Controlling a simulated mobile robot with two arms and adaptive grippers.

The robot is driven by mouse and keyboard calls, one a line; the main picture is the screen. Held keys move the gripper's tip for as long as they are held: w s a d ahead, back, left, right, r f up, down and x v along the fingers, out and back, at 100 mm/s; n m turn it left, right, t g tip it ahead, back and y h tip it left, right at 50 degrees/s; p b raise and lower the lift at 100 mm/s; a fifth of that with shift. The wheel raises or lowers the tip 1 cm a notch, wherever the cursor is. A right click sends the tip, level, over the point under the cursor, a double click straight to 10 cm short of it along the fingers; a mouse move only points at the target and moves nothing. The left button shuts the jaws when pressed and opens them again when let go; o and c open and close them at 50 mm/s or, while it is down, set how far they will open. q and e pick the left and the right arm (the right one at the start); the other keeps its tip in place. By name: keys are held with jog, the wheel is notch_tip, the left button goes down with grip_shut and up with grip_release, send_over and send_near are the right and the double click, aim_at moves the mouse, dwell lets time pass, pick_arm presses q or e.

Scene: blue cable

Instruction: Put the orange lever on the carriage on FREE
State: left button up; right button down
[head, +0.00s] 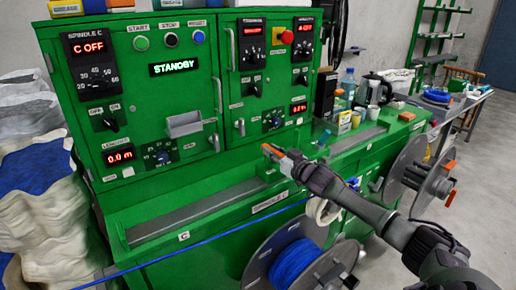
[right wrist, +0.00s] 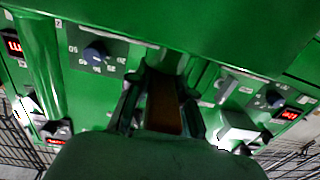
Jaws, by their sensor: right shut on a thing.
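My right gripper (head: 283,160) reaches in from the lower right, in front of the green machine. Its jaws are shut on an orange piece (head: 270,150), which looks like the orange lever. In the right wrist view a dark orange-brown block, the lever (right wrist: 164,106), sits between the two fingers of the right gripper (right wrist: 160,112). The carriage under it is mostly hidden by the gripper, and no FREE marking can be read. My left gripper is not in view.
The green machine (head: 75,205) carries dials, switches and a STANDBY display (head: 175,68). A blue cable (head: 190,250) runs across its front near a spool of blue cable (head: 293,263). Another reel (head: 408,170) stands at right. A kettle (head: 373,88) and bottle (head: 347,84) stand behind.

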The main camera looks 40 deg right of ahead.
aim_at(273, 149)
jog(key=shift+y, duration=0.3)
jog(key=c, duration=1)
grip_release()
jog(key=shift+c, duration=0.2)
notch_tip(273, 149, up, 10)
jog(key=shift+f, duration=0.1)
